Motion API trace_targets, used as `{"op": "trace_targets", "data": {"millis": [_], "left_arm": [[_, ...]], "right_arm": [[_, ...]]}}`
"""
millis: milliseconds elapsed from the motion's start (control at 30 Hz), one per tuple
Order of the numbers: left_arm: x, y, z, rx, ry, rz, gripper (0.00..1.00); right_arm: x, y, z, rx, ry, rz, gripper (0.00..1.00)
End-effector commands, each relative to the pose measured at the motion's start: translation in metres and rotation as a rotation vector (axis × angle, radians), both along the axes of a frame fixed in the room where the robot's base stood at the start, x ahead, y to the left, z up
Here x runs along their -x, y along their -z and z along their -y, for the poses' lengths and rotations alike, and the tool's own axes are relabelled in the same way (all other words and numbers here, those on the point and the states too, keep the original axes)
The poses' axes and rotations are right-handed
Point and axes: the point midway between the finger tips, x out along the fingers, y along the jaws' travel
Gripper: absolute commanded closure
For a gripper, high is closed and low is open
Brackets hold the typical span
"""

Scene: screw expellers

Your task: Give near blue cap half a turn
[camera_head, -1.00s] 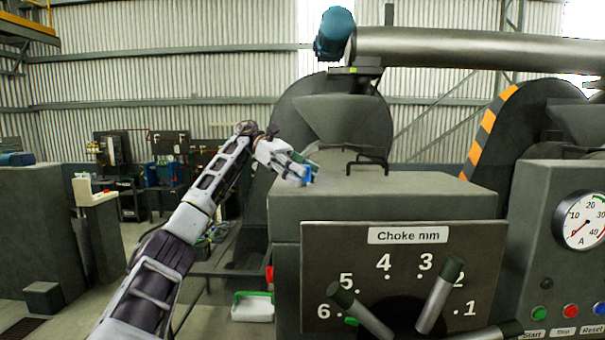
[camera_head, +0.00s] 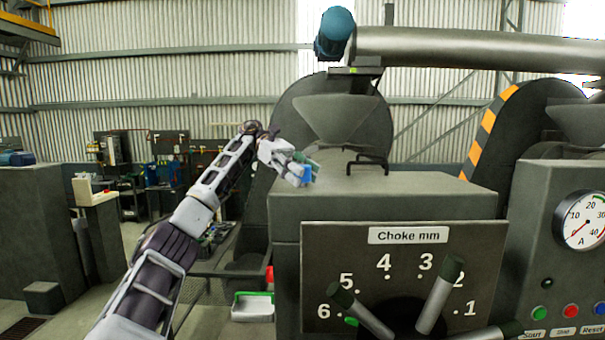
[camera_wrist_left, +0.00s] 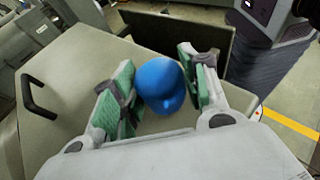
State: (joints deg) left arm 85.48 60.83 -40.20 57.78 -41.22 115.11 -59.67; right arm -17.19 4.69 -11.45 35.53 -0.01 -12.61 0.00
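The near blue cap (camera_head: 307,178) is at the left front part of the grey machine's top. It shows as a round blue knob with a small bump in the left wrist view (camera_wrist_left: 160,84). My left gripper (camera_head: 299,172) reaches it from the left. The cap's underside is hidden. My right gripper is not in view.
The machine top (camera_head: 420,185) carries a black handle (camera_head: 367,160) and a hopper (camera_head: 336,117) behind the cap. The choke panel (camera_head: 330,240) with its levers (camera_head: 438,295) is at the front. A white tray (camera_head: 253,308) is lower left.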

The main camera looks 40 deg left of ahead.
Motion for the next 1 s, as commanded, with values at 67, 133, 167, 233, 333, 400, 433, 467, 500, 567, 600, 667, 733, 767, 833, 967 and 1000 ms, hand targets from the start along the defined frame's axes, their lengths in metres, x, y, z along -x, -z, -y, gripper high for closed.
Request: {"op": "trace_targets", "data": {"millis": [67, 133, 167, 233, 333, 400, 433, 467, 500, 567, 600, 667, 733, 767, 833, 967, 1000], "left_arm": [[0.0, 0.0001, 0.0, 0.0, 0.0, 0.0, 0.41], [0.0, 0.0003, 0.0, 0.0, 0.0, -0.001, 0.39], [0.0, 0.0003, 0.0, -0.001, 0.001, -0.001, 0.39], [0.0001, 0.0004, 0.0, -0.001, 0.001, -0.001, 0.39], [0.0, 0.0006, 0.0001, -0.001, 0.001, -0.001, 0.39], [0.0001, 0.0006, 0.0001, -0.001, 0.001, -0.001, 0.39], [0.0001, 0.0006, 0.0001, -0.001, 0.0, -0.002, 0.39], [0.0001, 0.0006, 0.0001, -0.001, -0.001, -0.002, 0.39], [0.0001, 0.0007, 0.0, -0.001, -0.002, -0.001, 0.39], [0.0001, 0.0006, 0.0001, -0.001, -0.004, -0.002, 0.39], [0.0002, 0.0007, 0.0, -0.001, -0.007, -0.001, 0.39], [0.0002, 0.001, 0.0001, -0.001, -0.012, -0.003, 0.39], [0.0003, 0.0012, 0.0001, -0.001, -0.019, -0.003, 0.39], [0.0004, 0.0011, 0.0001, -0.001, -0.023, -0.003, 0.39], [0.0002, 0.0013, 0.0, -0.002, -0.035, -0.002, 0.39], [0.0004, 0.0011, 0.0002, -0.001, -0.059, -0.002, 0.39], [0.0003, 0.0016, 0.0001, -0.002, -0.067, -0.003, 0.39]], "right_arm": [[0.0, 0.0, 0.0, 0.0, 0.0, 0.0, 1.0], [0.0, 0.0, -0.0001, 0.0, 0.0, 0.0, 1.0], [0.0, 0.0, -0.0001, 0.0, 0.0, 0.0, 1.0], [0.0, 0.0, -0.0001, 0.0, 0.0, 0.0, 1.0], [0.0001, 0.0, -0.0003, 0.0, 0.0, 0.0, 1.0], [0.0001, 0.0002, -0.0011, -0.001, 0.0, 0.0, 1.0], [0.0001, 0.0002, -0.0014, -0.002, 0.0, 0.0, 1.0], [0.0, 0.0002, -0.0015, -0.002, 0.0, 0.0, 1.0], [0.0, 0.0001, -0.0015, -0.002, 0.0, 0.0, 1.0], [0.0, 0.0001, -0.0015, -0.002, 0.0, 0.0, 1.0], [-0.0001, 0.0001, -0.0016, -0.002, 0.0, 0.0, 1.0], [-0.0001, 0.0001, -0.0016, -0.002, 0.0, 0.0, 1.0], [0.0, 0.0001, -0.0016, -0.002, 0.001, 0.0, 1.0], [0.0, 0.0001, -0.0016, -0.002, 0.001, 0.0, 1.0], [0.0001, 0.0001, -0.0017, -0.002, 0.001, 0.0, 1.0], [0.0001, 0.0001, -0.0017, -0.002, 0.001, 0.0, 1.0], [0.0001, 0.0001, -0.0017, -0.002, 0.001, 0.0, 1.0]]}}
